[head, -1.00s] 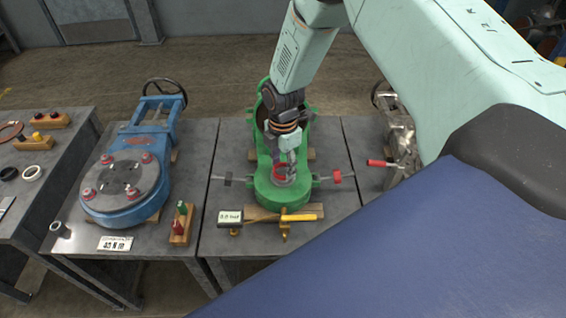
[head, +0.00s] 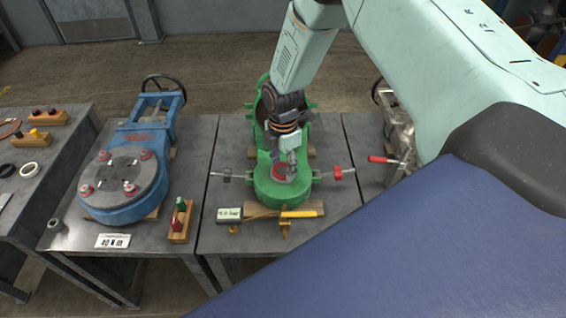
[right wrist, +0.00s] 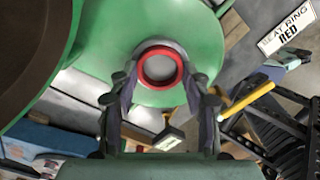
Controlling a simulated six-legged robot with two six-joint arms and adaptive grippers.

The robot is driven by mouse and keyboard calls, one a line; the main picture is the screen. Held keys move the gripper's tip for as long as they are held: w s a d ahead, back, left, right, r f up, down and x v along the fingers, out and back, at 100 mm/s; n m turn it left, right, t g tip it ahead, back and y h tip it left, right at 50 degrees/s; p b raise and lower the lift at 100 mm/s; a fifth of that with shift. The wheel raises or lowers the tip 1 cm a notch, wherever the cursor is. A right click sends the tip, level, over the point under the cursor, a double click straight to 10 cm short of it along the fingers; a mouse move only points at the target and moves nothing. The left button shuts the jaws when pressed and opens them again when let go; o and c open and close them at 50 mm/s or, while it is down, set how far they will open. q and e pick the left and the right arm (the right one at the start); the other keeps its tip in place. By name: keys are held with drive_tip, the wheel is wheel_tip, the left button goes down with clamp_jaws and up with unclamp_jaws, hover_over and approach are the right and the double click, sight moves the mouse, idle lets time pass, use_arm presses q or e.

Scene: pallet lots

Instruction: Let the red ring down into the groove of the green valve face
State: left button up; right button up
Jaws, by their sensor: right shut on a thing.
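The green valve (head: 262,190) stands on the middle bench, its round face (right wrist: 110,75) toward me. My right gripper (head: 284,172) reaches down over this face. It is shut on the red ring (right wrist: 160,82), with one finger at each side of it in the right wrist view, where the gripper (right wrist: 160,85) shows large. My left gripper is out of view.
A blue valve (head: 125,205) with a grey face stands on the left bench, near a wooden block with a red and a green piece (head: 179,222). A metal valve (head: 398,125) stands right.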

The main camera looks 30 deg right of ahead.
drive_tip(key=o, duration=1.2)
drive_tip(key=shift+r, duration=0.1)
wheel_tip(320, 180, up, 12)
drive_tip(key=shift+f, duration=0.1)
